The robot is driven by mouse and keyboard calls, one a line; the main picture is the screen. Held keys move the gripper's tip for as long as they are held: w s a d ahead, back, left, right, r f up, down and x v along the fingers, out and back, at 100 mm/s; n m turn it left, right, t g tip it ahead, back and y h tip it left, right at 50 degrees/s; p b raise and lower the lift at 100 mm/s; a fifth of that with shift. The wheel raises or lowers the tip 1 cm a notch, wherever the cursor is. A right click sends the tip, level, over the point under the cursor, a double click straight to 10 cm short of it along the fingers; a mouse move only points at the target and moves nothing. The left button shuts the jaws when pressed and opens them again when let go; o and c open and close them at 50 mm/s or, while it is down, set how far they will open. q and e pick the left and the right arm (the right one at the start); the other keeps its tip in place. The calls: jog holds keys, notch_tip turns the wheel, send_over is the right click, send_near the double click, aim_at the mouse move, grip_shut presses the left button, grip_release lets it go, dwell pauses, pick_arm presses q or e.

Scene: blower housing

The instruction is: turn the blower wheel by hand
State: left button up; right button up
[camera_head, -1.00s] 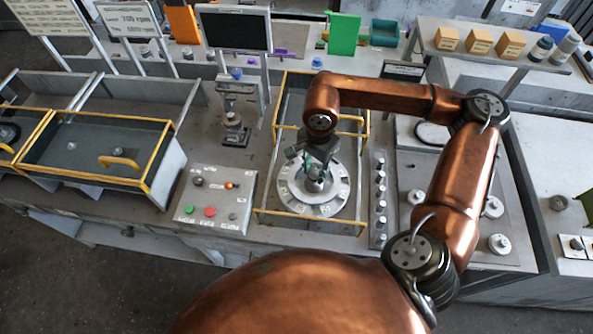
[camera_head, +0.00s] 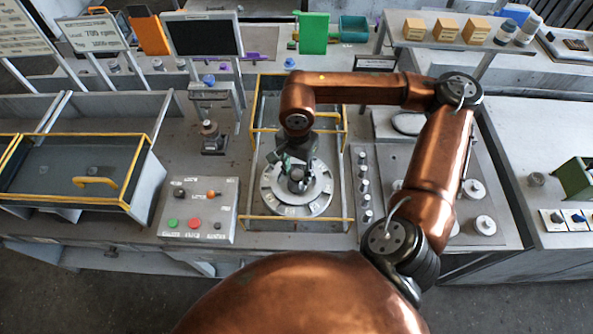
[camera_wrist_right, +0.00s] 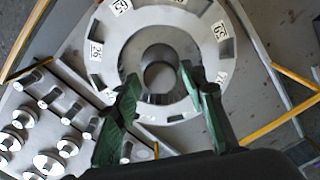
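The blower wheel (camera_head: 315,203) is a pale grey disc with a ring of slots and a dark central hub, lying flat inside a yellow-railed enclosure. In the right wrist view its rim (camera_wrist_right: 107,48) carries white number labels, and the round hub (camera_wrist_right: 160,76) lies near the middle. My right gripper (camera_head: 298,180) points down over the hub. In the right wrist view its two green and black fingers (camera_wrist_right: 159,82) stand apart, one on each side of the hub. I cannot tell whether they touch it. My left gripper is not in view.
Yellow rails (camera_head: 300,219) and clear side walls surround the wheel. A button panel (camera_head: 200,209) stands to the left, and a strip of knobs (camera_head: 367,199) stands close to the right. A yellow-railed bin (camera_head: 60,172) is farther left. A monitor (camera_head: 203,36) stands behind.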

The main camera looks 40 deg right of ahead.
aim_at(297, 174)
jog(key=shift+o, duration=0.7)
jog(key=shift+r, duration=0.2)
notch_tip(297, 174, up, 12)
jog(key=shift+f, duration=0.15)
